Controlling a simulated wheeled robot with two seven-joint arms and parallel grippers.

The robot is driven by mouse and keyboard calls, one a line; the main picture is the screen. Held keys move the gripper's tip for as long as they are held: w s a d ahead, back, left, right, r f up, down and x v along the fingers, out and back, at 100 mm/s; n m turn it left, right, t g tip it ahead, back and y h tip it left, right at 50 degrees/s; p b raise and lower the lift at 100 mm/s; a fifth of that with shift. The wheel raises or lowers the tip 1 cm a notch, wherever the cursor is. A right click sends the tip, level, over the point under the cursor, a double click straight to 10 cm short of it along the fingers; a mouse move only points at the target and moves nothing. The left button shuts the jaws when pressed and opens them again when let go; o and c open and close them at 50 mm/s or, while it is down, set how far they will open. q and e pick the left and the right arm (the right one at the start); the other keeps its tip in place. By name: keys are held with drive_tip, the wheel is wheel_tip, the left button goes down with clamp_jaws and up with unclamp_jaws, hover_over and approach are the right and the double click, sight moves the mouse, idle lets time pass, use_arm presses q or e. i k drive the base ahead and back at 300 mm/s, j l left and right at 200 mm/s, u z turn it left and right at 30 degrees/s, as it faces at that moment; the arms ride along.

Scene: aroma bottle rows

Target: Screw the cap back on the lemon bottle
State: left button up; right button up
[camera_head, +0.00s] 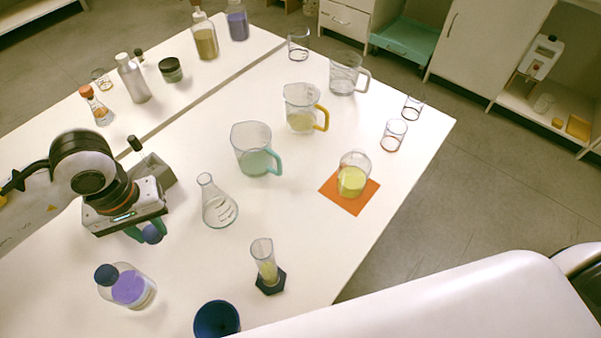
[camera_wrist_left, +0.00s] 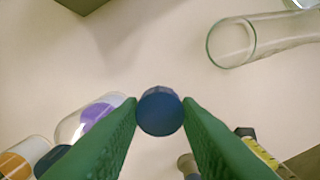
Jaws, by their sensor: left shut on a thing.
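My left gripper (camera_head: 146,231) has green fingers and points down over the left part of the white table. A clear bottle with purple contents and a dark blue cap (camera_head: 128,288) is just in front of the gripper. A bottle with yellowish contents (camera_head: 206,40) stands at the back. I cannot read which is the lemon bottle. My right gripper is out of view.
A conical flask (camera_head: 219,208), a measuring cylinder (camera_head: 265,262) and a dark blue cup (camera_head: 217,319) stand nearby. A grey box (camera_head: 157,170) is behind the gripper. Several glass jugs and beakers stand further right, one beaker (camera_head: 352,182) on an orange mat (camera_head: 343,204).

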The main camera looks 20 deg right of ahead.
sight(355, 168)
drive_tip(key=z, duration=1.25)
drive_tip(key=k+j, duration=0.25)
drive_tip(key=k, duration=0.2)
drive_tip(key=k+j, duration=0.25)
drive_tip(key=k, duration=0.2)
